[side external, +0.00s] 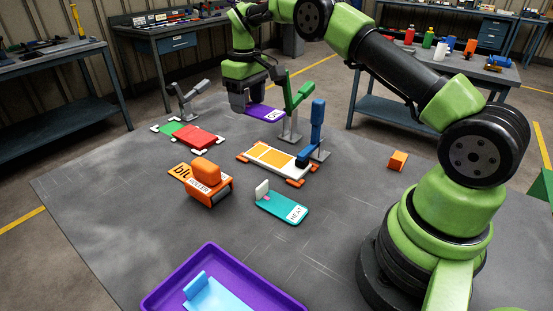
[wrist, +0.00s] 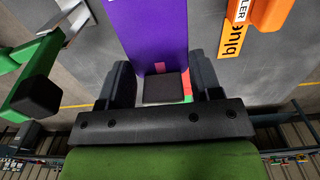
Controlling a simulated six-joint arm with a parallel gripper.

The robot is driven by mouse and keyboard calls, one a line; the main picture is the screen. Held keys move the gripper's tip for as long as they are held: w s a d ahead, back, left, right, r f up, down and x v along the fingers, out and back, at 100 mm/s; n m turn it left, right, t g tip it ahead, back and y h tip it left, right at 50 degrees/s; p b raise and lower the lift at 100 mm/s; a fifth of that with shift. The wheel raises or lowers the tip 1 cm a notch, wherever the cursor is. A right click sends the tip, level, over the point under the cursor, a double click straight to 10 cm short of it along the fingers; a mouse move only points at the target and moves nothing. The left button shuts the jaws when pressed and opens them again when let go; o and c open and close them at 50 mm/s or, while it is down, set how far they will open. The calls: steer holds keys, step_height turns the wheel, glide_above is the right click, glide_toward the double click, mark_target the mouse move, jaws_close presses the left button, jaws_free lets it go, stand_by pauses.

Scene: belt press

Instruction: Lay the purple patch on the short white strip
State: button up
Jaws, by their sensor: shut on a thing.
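My gripper (side external: 252,103) is shut on the purple patch (side external: 267,113) and holds it in the air, roughly level. The patch has a white label at one end, partly readable. In the wrist view the purple patch (wrist: 158,32) extends out from between the fingers of my gripper (wrist: 163,85), with a dark block between them. Below and to the right is a white strip with orange panels (side external: 272,158) and orange corner pieces. To the left lies a red and green strip (side external: 200,138) with white corner pieces. I cannot tell which is the short white strip.
A green clamp (side external: 293,98) stands close right of the patch. A blue clamp (side external: 317,130) stands at the orange-panelled strip, a grey clamp (side external: 187,100) behind the red one.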

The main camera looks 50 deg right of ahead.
mark_target(258, 151)
steer(key=d+f, duration=0.1)
steer(key=f, duration=0.3)
steer(key=d+f, duration=0.1)
steer(key=f, duration=0.8)
steer(key=shift+d+f, duration=0.15)
steer(key=shift+d, duration=0.25)
steer(key=shift+f, duration=0.15)
steer(key=o, duration=1)
